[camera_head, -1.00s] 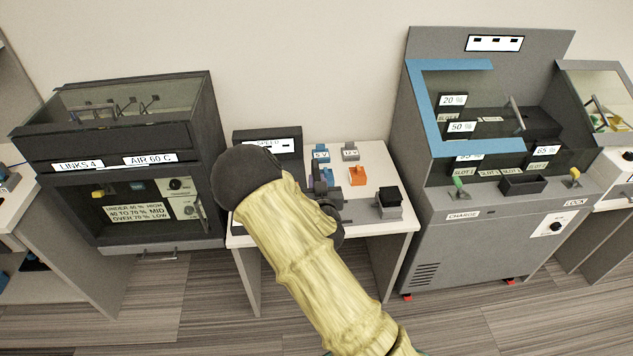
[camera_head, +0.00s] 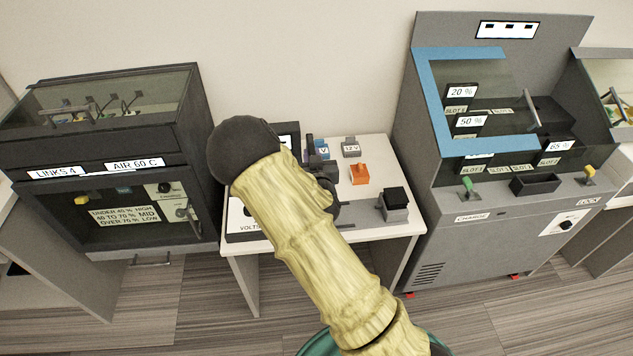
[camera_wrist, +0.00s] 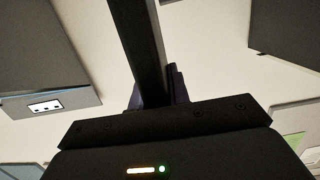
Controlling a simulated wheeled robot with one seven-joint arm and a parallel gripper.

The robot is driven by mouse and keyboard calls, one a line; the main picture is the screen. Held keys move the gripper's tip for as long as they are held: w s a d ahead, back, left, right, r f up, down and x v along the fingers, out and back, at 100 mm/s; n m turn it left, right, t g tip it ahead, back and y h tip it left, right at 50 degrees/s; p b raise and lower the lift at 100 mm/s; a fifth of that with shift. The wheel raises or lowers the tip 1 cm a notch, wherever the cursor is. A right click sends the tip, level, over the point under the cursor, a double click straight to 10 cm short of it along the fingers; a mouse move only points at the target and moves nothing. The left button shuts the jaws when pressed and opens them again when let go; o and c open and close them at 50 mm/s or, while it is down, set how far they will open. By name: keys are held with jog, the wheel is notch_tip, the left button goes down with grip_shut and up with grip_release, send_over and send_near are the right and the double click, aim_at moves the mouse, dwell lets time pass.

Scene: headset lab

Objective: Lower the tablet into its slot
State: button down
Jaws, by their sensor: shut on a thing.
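In the wrist view my gripper (camera_wrist: 156,92) is shut on a dark, narrow slab, seen edge-on, which I take to be the tablet (camera_wrist: 138,35). It runs up out of the top of that view, so its face and far end are hidden. In the head view my arm hides most of the gripper and the tablet cannot be made out. The grey charge cabinet (camera_head: 455,235) stands at the right, with slot labels and percentage signs behind a blue-framed opening (camera_head: 424,85). My gripper is left of this cabinet, outside it. I cannot tell which slot is the tablet's.
A white table (camera_head: 375,150) with an orange block (camera_head: 359,174), a black-topped grey block (camera_head: 395,205) and small labelled blocks stands between the cabinets. A dark cabinet (camera_head: 110,245) stands at the left. Green (camera_head: 467,186) and yellow (camera_head: 590,174) levers stick up from the charge cabinet's front.

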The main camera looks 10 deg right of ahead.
jog(key=shift+f, duration=2.9)
jog(key=shift+f, duration=2.1)
jog(key=shift+f, duration=0.15)
jog(key=c, duration=1.3)
grip_release()
